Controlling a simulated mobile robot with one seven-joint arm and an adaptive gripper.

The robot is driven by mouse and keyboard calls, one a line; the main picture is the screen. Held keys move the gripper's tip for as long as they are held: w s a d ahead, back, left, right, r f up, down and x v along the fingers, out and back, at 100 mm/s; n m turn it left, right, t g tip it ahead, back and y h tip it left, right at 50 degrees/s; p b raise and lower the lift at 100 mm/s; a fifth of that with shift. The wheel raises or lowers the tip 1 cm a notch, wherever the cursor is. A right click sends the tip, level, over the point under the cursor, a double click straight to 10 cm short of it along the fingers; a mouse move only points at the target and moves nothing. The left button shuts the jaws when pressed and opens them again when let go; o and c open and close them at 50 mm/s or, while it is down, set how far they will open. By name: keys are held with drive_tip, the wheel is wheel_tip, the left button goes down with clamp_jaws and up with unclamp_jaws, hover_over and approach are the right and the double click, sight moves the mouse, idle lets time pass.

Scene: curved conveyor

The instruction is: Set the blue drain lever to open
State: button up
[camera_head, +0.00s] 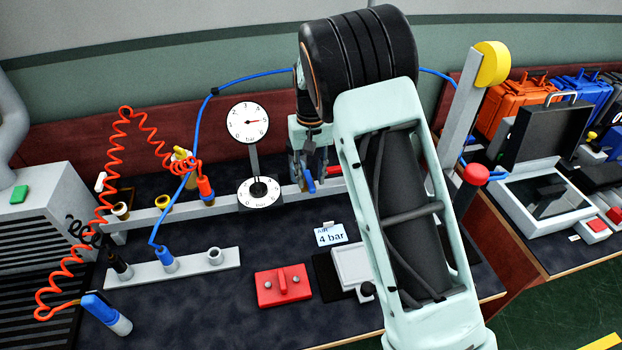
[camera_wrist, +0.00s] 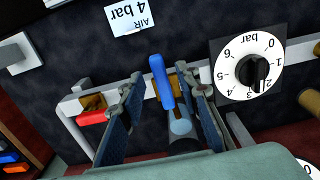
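The blue drain lever (camera_wrist: 161,82) shows in the wrist view on a brass fitting of the grey pipe (camera_wrist: 297,48). Its handle stretches across the pipe, toward the top of the picture. My gripper (camera_wrist: 160,84) is open, with one finger on each side of the lever. The right finger is very close to the lever; I cannot tell whether they touch. The left finger stands apart from it. In the head view the blue lever (camera_head: 309,185) shows just below my gripper (camera_head: 308,172), partly hidden by the fingers.
A red lever (camera_wrist: 92,117) sits on the pipe beside my left finger. A regulator dial (camera_wrist: 231,53) is at the right. The head view shows a pressure gauge (camera_head: 248,122), an "AIR 4 bar" card (camera_head: 331,234), a red block (camera_head: 283,286) and a coiled orange hose (camera_head: 70,190).

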drive_tip(key=shift+f, duration=0.8)
drive_tip(key=shift+c, duration=0.5)
clamp_jaws()
